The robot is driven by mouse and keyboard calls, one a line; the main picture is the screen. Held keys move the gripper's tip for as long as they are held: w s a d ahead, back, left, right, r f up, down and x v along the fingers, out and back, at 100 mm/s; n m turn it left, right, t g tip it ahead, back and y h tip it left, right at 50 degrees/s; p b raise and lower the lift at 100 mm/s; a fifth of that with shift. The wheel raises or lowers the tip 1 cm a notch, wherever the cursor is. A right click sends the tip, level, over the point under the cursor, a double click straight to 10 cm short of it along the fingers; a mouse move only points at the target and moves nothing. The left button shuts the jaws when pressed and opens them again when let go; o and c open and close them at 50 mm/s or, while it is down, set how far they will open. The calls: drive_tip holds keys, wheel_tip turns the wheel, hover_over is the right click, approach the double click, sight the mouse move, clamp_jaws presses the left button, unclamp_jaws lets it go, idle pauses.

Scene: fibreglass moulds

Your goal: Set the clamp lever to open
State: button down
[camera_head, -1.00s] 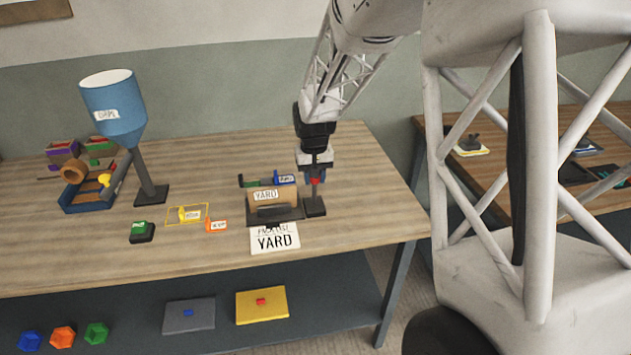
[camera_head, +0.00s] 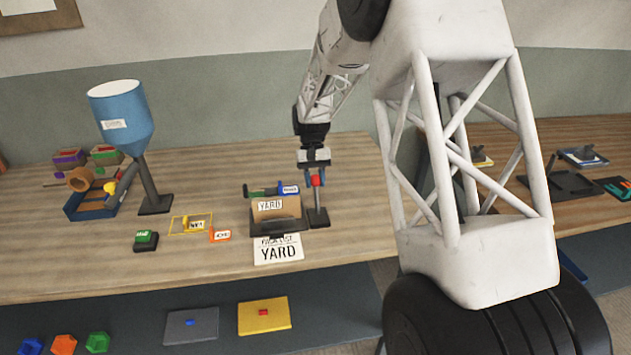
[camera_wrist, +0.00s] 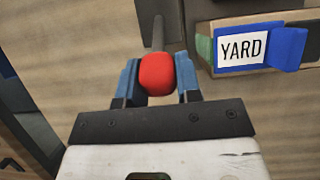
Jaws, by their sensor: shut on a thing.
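The clamp lever has a red knob (camera_wrist: 157,73) on a dark rod (camera_wrist: 158,32). The knob also shows in the head view (camera_head: 315,181), above a dark post and base (camera_head: 318,218) at the right of the YARD box. My gripper (camera_wrist: 159,80) has its blue fingers on both sides of the red knob and is shut on it. The lever's lower joint is hard to make out. The box (camera_head: 268,216) with its YARD label sits in a dark holder just left of the lever.
A blue tag marked YARD (camera_wrist: 262,49) is close to my gripper. A YARD pick-list card (camera_head: 279,249) lies in front of the holder. A blue hopper (camera_head: 122,117) stands at the left. The table's front centre is mostly clear.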

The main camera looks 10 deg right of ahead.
drive_tip(key=shift+w+f, duration=0.2)
idle(0.4)
drive_tip(key=c, duration=0.8)
unclamp_jaws()
drive_tip(key=shift+r, duration=0.1)
drive_tip(key=v, duration=0.7)
drive_tip(key=shift+w+r, duration=0.15)
drive_tip(key=shift+r, duration=0.2)
drive_tip(key=shift+r, duration=0.1)
